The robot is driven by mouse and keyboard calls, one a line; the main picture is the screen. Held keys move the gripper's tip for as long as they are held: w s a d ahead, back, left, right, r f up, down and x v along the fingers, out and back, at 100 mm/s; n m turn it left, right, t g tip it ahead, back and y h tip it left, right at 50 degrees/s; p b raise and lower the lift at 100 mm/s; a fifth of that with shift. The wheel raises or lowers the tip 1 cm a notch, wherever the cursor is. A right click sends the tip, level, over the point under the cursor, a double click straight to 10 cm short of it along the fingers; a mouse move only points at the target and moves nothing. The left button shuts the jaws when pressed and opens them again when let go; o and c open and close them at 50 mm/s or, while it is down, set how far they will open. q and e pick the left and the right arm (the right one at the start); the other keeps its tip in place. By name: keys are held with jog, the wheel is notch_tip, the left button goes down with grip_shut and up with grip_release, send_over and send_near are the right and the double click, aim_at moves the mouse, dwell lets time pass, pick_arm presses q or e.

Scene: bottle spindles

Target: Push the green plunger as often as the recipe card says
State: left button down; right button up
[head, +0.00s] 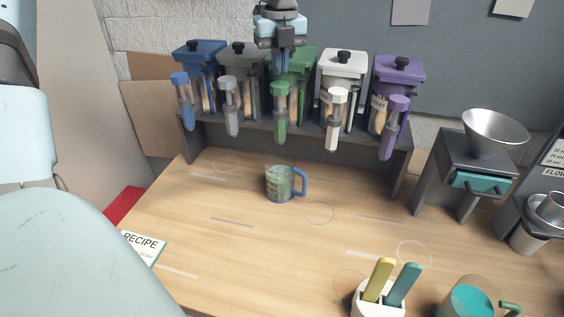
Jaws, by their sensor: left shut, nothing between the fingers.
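The green dispenser (306,62) stands in the middle of the rack, with its green spout (281,110) pointing down. My left gripper (283,66) is shut and points down at the top of the green dispenser. It hides the green plunger, so I cannot tell whether they touch. A clear measuring cup (279,184) with a blue handle and greenish contents stands on the table below the green spout. The recipe card (143,247) lies at the lower left; its heading reads RECIPE, the smaller lines are too small to read. My right gripper is not in view.
Blue (198,50), grey (238,56), white (343,64) and purple (400,70) dispensers flank the green one. A grey stand with a metal funnel (495,135) is at right. A holder (377,303) and teal mug (470,303) stand in front. The table's middle is clear.

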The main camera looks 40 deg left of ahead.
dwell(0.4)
pick_arm(q)
jog(key=shift+r, duration=0.6)
notch_tip(320, 180, up, 5)
jog(key=shift+f+p, duration=0.1)
jog(key=shift+p, duration=0.85)
